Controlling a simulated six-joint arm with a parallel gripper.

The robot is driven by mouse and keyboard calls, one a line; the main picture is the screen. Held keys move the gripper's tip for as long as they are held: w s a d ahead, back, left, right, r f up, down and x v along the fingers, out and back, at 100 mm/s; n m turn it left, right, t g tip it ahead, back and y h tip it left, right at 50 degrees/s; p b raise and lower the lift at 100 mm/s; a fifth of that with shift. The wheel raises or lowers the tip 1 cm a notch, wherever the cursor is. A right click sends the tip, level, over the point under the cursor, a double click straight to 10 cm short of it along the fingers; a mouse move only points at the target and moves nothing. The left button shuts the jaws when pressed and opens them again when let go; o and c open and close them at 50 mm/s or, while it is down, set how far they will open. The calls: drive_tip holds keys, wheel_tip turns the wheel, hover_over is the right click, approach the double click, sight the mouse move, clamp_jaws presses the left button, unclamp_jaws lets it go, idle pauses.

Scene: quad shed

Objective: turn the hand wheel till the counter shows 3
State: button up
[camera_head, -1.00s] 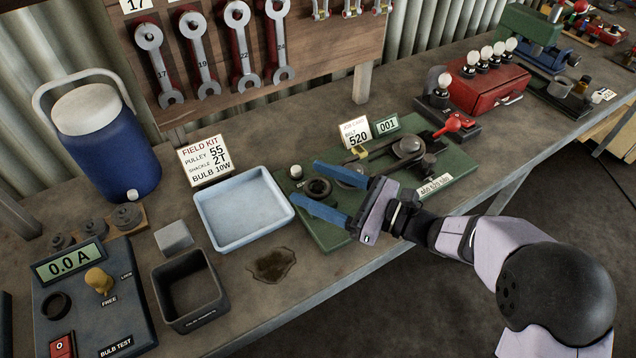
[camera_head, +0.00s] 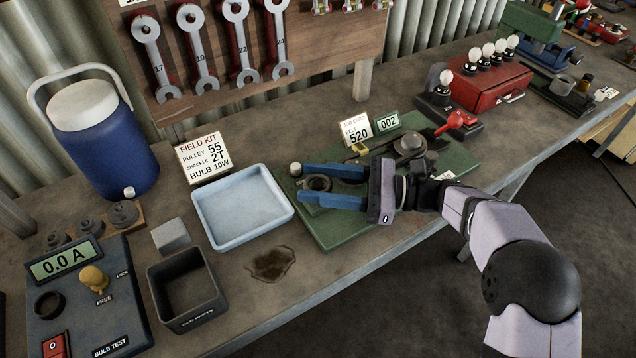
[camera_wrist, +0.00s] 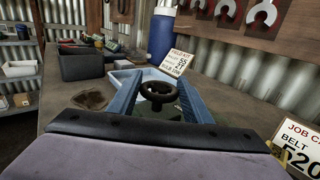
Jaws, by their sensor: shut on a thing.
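The counter (camera_head: 387,121) at the back of the green board reads 002. The hand wheel (camera_head: 318,183) is a dark ring at the board's left end. My gripper (camera_head: 306,187) reaches in from the right, with one long blue finger on each side of the wheel, shut on it. In the wrist view the wheel (camera_wrist: 158,90) sits between the fingertips, its ring shape and open middle clear to see. The fingers hide parts of the board (camera_head: 335,239). A job card (camera_head: 356,128) beside the counter reads belt 520.
A small pale-topped post (camera_head: 295,170) stands close to the wheel's far-left side. Pulleys (camera_head: 408,144) and a red-handled part (camera_head: 456,119) lie behind my wrist. A light blue tray (camera_head: 243,244) is left of the board. An oily stain (camera_head: 272,265) marks the bare bench in front.

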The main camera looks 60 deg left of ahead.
sight(353, 184)
drive_tip(key=shift+r+n+g+h, duration=0.1)
drive_tip(key=shift+n+g+h, duration=0.3)
drive_tip(key=shift+h, duration=0.1)
drive_tip(key=o, duration=1.1)
drive_tip(key=shift+c, duration=0.2)
drive_tip(key=shift+w, duration=0.1)
drive_tip(key=b+v, duration=0.1)
drive_tip(key=v, duration=0.5)
drive_tip(key=shift+w+d+b, duration=0.2)
drive_tip(key=shift+w+b, duration=0.05)
drive_tip(key=shift+b, duration=0.15)
drive_tip(key=shift+w+d, duration=0.2)
drive_tip(key=shift+w, duration=0.05)
